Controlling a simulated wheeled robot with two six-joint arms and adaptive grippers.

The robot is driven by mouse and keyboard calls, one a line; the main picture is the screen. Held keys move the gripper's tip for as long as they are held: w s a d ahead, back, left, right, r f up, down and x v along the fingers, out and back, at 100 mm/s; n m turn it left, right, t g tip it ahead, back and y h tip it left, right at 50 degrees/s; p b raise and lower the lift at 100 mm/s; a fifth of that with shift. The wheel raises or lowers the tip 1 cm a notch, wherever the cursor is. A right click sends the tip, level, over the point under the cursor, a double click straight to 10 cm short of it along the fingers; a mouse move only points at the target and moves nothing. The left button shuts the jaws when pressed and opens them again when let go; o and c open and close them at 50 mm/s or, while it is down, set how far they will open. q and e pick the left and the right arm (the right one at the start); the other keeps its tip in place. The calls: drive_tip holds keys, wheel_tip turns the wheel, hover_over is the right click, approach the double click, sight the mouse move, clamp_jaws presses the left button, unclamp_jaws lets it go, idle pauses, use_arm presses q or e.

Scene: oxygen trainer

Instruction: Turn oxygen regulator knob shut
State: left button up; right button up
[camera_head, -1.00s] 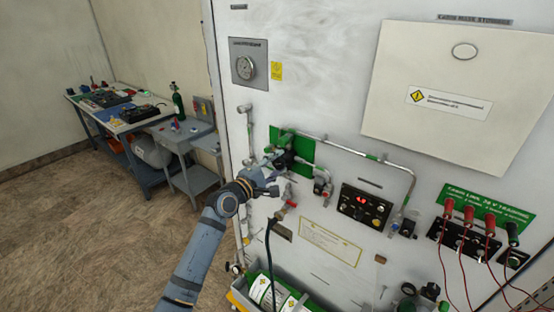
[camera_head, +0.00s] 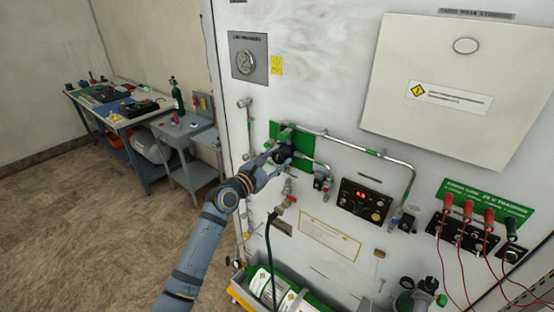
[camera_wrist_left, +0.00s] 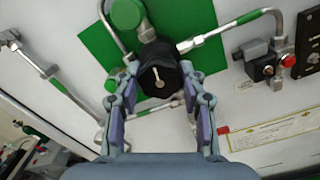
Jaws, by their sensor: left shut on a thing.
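The oxygen regulator knob (camera_wrist_left: 158,78) is black and round with a pale pointer line on its face. It sits in front of a green plate (camera_wrist_left: 97,50) on the white panel, with pipes joining beside it. It also shows in the head view (camera_head: 281,154). My left gripper (camera_wrist_left: 160,97) has a finger on each side of the knob and is shut on it. In the head view my left gripper (camera_head: 270,161) reaches the knob from the lower left and partly hides it. My right gripper is not in view.
A black hose (camera_head: 268,250) hangs below. Open floor lies left.

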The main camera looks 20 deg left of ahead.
use_arm(q)
drive_tip(key=shift+f+n, duration=0.1)
drive_tip(key=shift+n, duration=0.9)
drive_tip(key=o, duration=1.2)
drive_tip(key=shift+c, duration=0.2)
drive_tip(key=shift+s+a, duration=0.1)
drive_tip(key=shift+s, duration=0.1)
drive_tip(key=v, duration=1.1)
drive_tip(key=shift+s, duration=0.2)
